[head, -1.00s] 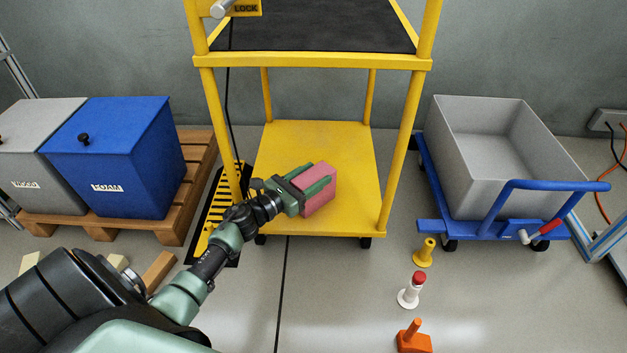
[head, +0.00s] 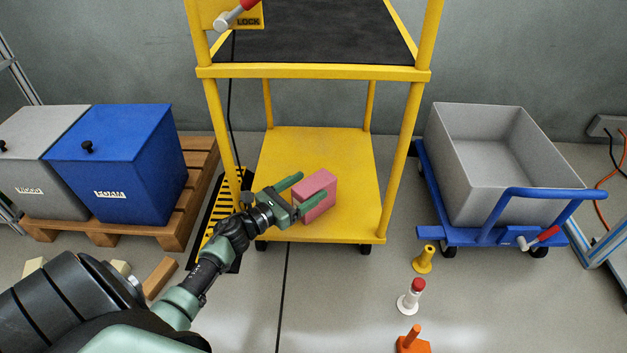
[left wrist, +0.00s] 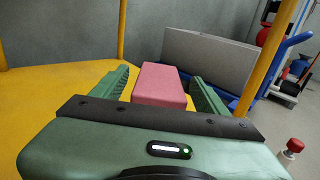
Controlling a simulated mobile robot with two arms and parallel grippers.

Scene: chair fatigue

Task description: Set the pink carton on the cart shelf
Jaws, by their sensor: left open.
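The pink carton (head: 317,191) rests on the yellow lower shelf of the cart (head: 345,155), near the shelf's front edge. It also shows in the left wrist view (left wrist: 160,84). My left gripper (head: 306,190) is open, its green fingers one on each side of the carton with gaps between. In the left wrist view the fingers (left wrist: 160,92) stand clear of the carton on both sides. The carton's near lower part is partly hidden by the gripper. My right gripper is not in view.
Yellow posts (head: 400,165) and a dark upper shelf (head: 315,35) frame the lower shelf. A blue bin (head: 120,165) stands on a pallet at left. A grey tub on a blue trolley (head: 490,175) stands at right. Small coloured pieces, one yellow (head: 424,260), stand on the floor in front.

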